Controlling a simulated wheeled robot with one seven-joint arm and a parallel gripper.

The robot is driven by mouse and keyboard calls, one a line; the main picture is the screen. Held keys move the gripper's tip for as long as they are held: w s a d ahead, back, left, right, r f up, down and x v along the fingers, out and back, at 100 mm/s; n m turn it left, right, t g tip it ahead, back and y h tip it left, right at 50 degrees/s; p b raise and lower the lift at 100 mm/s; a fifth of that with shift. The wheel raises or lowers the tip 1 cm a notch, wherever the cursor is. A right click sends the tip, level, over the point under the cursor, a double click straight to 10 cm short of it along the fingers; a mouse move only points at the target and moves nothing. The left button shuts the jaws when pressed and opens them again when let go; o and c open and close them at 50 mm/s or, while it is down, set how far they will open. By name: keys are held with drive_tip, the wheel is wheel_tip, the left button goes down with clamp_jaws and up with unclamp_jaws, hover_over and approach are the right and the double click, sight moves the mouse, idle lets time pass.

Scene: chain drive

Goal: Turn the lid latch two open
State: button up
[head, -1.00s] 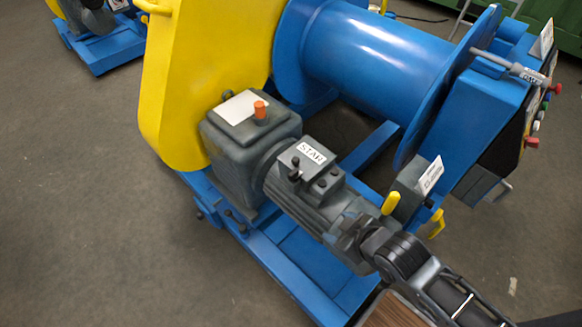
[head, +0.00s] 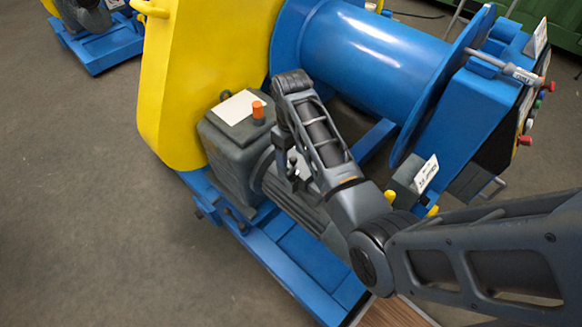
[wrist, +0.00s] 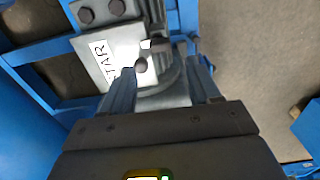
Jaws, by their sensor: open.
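The lid (wrist: 88,68) of the motor's terminal box is grey, with a white STAR label (wrist: 105,60). A dark latch with a round knob (wrist: 140,66) and a short lever (wrist: 156,46) sits at the lid's edge in the wrist view. I cannot tell whether it is latch two. My gripper (wrist: 166,76) is open over this edge, with the knob near its left fingertip. I cannot tell whether they touch. Two dark round fittings (wrist: 101,11) are farther along the box. In the head view my arm covers most of the lid.
The grey motor (head: 300,213) joins a gearbox (head: 225,150) with an orange cap (head: 258,110). A yellow guard (head: 205,70), blue drum (head: 370,55) and small labelled box (head: 408,182) stand close by. The floor (head: 90,210) at left is clear.

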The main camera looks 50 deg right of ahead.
sight(291, 172)
drive_tip(key=shift+f+b, duration=0.35)
drive_tip(key=shift+f, duration=3.45)
drive_tip(key=shift+c, duration=0.3)
drive_tip(key=c, duration=1)
